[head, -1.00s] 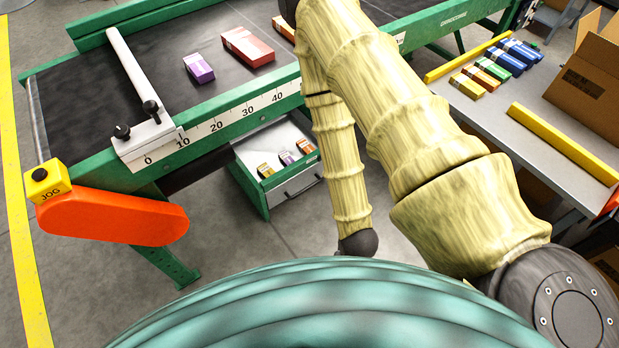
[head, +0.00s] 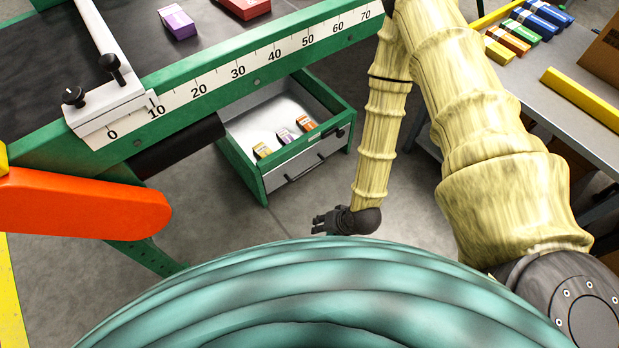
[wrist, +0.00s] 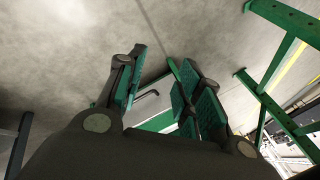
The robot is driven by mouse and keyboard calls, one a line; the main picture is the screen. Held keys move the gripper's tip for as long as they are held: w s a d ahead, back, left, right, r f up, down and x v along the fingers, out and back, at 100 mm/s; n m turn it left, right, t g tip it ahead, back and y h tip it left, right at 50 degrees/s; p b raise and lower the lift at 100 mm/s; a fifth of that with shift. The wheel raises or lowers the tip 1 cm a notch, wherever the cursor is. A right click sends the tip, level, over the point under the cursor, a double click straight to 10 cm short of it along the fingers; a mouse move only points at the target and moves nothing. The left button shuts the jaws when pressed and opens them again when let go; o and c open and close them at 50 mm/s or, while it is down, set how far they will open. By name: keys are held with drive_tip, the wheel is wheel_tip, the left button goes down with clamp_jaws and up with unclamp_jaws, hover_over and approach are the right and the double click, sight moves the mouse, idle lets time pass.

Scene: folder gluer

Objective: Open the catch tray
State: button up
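The catch tray (head: 338,110) is a green-framed box below the conveyor's front rail, with a white floor and a grey front with a dark handle (head: 303,171). Its inside shows from above and holds three small cartons: yellow (head: 262,150), purple (head: 284,136) and orange (head: 306,123). My gripper (head: 318,222) is low in front of the tray, apart from it. In the wrist view my gripper (wrist: 160,78) has its teal-padded fingers spread, with nothing held. A dark bent bar (wrist: 147,95), apparently the handle, and a green edge show beyond the fingers.
The green conveyor rail with its number scale (head: 240,72) runs above the tray. An orange guard (head: 85,204) juts out at left. A grey table (head: 560,115) with several coloured cartons stands at right. Floor in front of the tray is clear.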

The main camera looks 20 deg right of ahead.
drive_tip(key=w+f+m+t+y+b, duration=0.1)
drive_tip(key=w+f+m+t+b, duration=0.15)
drive_tip(key=w+f+b, duration=0.55)
drive_tip(key=m+t+y+b, duration=0.1)
drive_tip(key=m+t+b, duration=0.65)
drive_tip(key=b, duration=1.15)
approach(310, 169)
drive_tip(key=shift+n, duration=0.4)
drive_tip(key=shift+f+b+x, duration=0.2)
drive_tip(key=shift+b+x, duration=1.1)
drive_tip(key=shift+x, duration=1.3)
drive_tip(key=shift+f+b+x, duration=0.15)
drive_tip(key=shift+b+x, duration=1.1)
drive_tip(key=shift+x, duration=1.3)
drive_tip(key=shift+s, duration=0.1)
clamp_jaws()
